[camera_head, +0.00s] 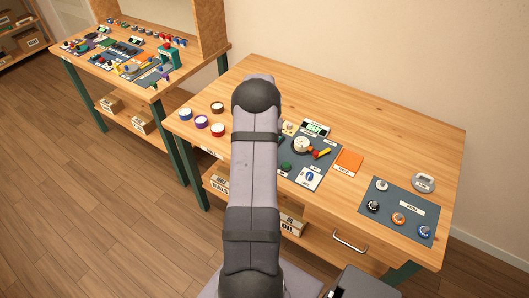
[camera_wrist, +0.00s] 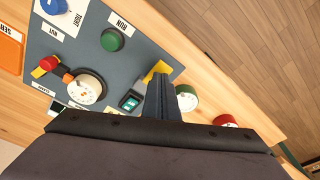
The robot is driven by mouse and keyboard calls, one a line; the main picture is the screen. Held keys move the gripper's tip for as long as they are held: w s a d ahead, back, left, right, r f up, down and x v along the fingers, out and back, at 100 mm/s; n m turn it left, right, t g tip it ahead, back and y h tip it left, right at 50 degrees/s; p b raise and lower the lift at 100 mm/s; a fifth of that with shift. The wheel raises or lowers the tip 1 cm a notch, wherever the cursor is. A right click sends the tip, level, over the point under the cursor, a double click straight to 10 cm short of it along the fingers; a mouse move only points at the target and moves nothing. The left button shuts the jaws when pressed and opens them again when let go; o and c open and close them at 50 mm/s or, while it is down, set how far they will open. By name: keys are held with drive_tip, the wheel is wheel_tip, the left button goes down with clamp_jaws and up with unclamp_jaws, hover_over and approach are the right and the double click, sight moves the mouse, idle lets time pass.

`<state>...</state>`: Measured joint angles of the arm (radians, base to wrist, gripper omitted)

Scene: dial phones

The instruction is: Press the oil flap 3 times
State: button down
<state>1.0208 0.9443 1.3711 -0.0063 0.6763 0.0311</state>
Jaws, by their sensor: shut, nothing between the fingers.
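In the wrist view my gripper (camera_wrist: 161,80) points down at the grey-blue panel (camera_wrist: 60,48), its fingers together and empty. A yellow flap-like piece (camera_wrist: 157,69) shows right at the fingertips, partly hidden by them. I cannot tell whether they touch it, and I see no readable oil label on it. In the head view my arm hides the gripper and the panel's left part; the white dial (camera_head: 301,145) shows there.
A green button (camera_wrist: 112,39) and a blue knob (camera_wrist: 54,5) sit on the panel. Green-rimmed (camera_wrist: 187,98) and red-rimmed (camera_wrist: 225,120) round pieces lie right of the fingers. A second panel (camera_head: 411,222) with several knobs lies at the table's right. The back right of the table is clear.

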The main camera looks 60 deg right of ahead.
drive_tip(key=shift+f+b, duration=0.65)
drive_tip(key=shift+f, duration=0.25)
drive_tip(key=shift+r, duration=0.1)
idle(0.4)
drive_tip(key=shift+r+p, duration=2)
drive_tip(key=shift+r, duration=0.9)
drive_tip(key=shift+r, duration=0.1)
wheel_tip(320, 180, up, 7)
drive_tip(key=p, duration=0.4)
drive_tip(key=shift+p, duration=0.3)
